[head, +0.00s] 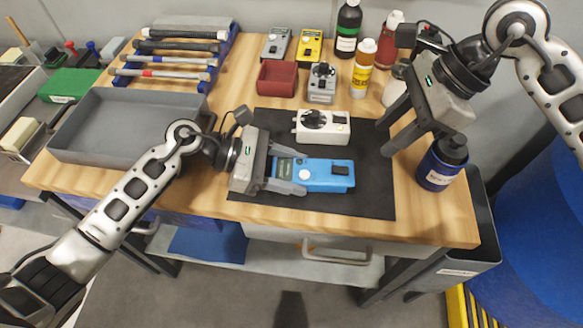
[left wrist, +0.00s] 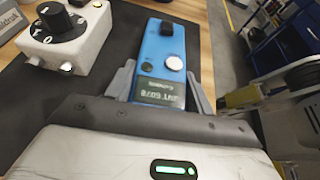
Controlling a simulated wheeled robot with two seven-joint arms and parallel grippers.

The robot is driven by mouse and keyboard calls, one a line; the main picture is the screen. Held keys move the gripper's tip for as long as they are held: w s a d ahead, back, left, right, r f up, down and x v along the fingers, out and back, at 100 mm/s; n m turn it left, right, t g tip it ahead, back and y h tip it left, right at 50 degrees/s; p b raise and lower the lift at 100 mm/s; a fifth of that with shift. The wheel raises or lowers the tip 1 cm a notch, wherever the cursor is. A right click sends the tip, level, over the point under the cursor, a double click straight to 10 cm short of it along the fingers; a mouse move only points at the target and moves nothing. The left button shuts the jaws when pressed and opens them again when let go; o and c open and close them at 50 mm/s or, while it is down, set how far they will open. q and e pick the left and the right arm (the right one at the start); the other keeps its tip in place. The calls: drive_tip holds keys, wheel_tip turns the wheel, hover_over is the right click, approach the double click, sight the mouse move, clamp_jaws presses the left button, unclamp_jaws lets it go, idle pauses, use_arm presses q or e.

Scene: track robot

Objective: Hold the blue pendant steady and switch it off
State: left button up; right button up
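The blue pendant (head: 325,176) lies on the black mat (head: 365,205), with a small display and a white round button at its left end and a black switch at its right end. It also shows in the left wrist view (left wrist: 158,62), where its display has text. My left gripper (head: 298,171) has one finger along each long side of the pendant's left end and appears shut on it. The display and button show between the fingers. My right gripper (head: 383,139) is open and empty, above the mat's right side, up and right of the pendant.
A white box with a black dial (head: 322,127) sits just behind the pendant. Bottles (head: 362,68) stand at the back; a dark blue jar (head: 442,165) stands right of the mat. A grey tray (head: 125,120) is at the left. The mat's front strip is clear.

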use_arm(q)
drive_tip(key=o, duration=0.4)
drive_tip(key=c, duration=0.5)
use_arm(e)
drive_tip(key=c, duration=0.5)
drive_tip(key=shift+a+r, duration=0.1)
drive_tip(key=shift+a, duration=0.3)
clamp_jaws()
drive_tip(key=n+h, duration=0.5)
hover_over(335, 168)
drive_tip(key=shift+f, duration=2.95)
